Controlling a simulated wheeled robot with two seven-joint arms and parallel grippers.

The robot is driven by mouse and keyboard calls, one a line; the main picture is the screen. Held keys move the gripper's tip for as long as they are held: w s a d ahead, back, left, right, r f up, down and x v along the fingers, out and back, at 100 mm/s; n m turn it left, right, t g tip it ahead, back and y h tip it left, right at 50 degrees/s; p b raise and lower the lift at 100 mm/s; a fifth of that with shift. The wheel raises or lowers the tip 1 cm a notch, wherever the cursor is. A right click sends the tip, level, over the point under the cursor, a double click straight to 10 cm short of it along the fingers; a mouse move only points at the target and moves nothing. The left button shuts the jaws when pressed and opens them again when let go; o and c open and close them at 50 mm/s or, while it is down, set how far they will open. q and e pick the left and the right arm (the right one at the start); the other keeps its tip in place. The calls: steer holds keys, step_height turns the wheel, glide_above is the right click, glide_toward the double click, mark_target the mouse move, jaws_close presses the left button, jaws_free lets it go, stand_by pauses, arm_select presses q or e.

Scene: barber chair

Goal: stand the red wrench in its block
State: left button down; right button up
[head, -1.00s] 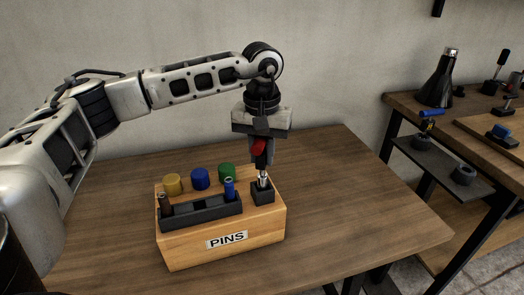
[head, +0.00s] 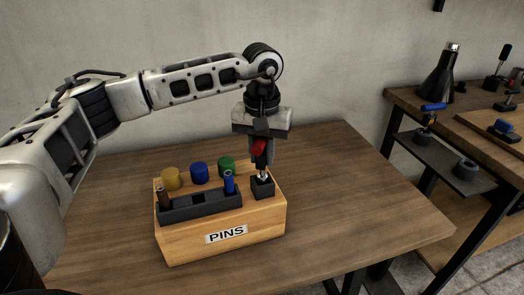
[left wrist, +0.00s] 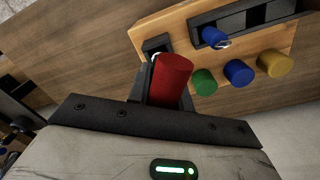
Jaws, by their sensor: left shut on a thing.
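The red wrench (head: 259,147) is upright in my left gripper (head: 262,158), which is shut on its red handle. Its metal lower end (head: 263,177) reaches down to the small black square holder (head: 262,188) at the right end of the wooden block (head: 222,244) labelled PINS. In the head view the lower tip looks to be in the holder's opening; how deep it sits I cannot tell. In the left wrist view the red handle (left wrist: 170,80) stands between the fingers, beside the holder (left wrist: 157,46), and hides part of it. My right gripper is not in view.
Yellow (head: 171,179), blue (head: 199,173) and green (head: 227,166) knobs stand behind. The table (head: 345,200) is clear to the right.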

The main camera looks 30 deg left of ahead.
arm_select(q)
steer(key=shift+f+b, duration=0.45)
steer(key=shift+f, duration=0.15)
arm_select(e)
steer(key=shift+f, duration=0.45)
arm_select(q)
steer(key=c, duration=1.2)
jaws_free()
steer(key=shift+o, duration=0.2)
steer(key=shift+r, duration=0.25)
step_height(320, 180, up, 15)
steer(key=shift+f, duration=0.2)
steer(key=shift+r, duration=0.4)
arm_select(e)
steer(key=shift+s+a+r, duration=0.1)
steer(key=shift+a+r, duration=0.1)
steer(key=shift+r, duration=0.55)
